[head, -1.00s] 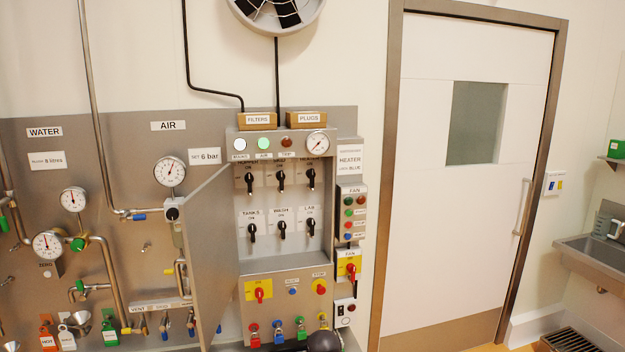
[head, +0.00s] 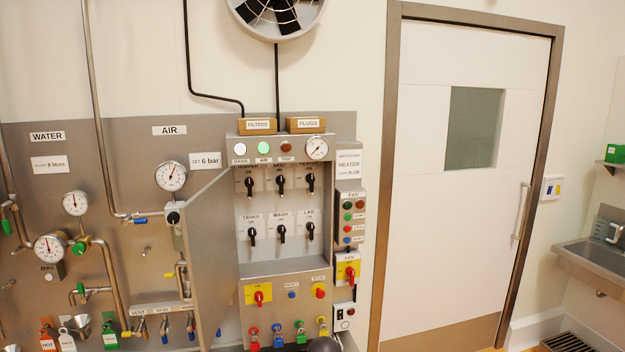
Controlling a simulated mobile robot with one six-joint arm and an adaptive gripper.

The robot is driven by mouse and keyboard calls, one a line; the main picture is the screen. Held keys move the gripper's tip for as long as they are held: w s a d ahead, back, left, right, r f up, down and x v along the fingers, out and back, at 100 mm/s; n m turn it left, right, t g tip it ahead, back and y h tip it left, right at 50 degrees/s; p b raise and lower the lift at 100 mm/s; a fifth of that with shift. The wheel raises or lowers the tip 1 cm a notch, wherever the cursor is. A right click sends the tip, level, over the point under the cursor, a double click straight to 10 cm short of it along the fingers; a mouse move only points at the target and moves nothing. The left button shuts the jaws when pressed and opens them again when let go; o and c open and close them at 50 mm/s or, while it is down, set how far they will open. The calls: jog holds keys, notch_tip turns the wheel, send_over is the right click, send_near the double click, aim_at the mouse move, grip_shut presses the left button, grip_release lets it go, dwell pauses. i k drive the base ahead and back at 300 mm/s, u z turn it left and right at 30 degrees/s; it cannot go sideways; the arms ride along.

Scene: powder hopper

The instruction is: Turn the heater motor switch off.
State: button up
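The grey electrical cabinet (head: 285,265) stands open in the head view, its door (head: 210,260) swung out to the left. Inside are two rows of black rotary switches. The top-right switch (head: 311,184) sits under a label that seems to read HEATER, though it is too small to be sure. Its handle looks upright, toward the ON mark. The other top switches (head: 280,185) look much the same. The lower row is labelled TANKS, WASH and LAB. My gripper is not in view; a dark rounded shape shows at the bottom edge below the cabinet.
A HEATER sign (head: 348,164) hangs right of the cabinet, above a FAN button box (head: 350,220) and a red-yellow fan switch (head: 350,272). Red-yellow switch (head: 259,294) and padlocks (head: 278,336) are below. Pipes and gauges fill the left; a closed door (head: 450,230) is right.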

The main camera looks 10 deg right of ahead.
aim_at(310, 178)
jog(key=k, duration=1.25)
jog(key=z, duration=0.45)
jog(key=i, duration=2.25)
jog(key=u, duration=0.45)
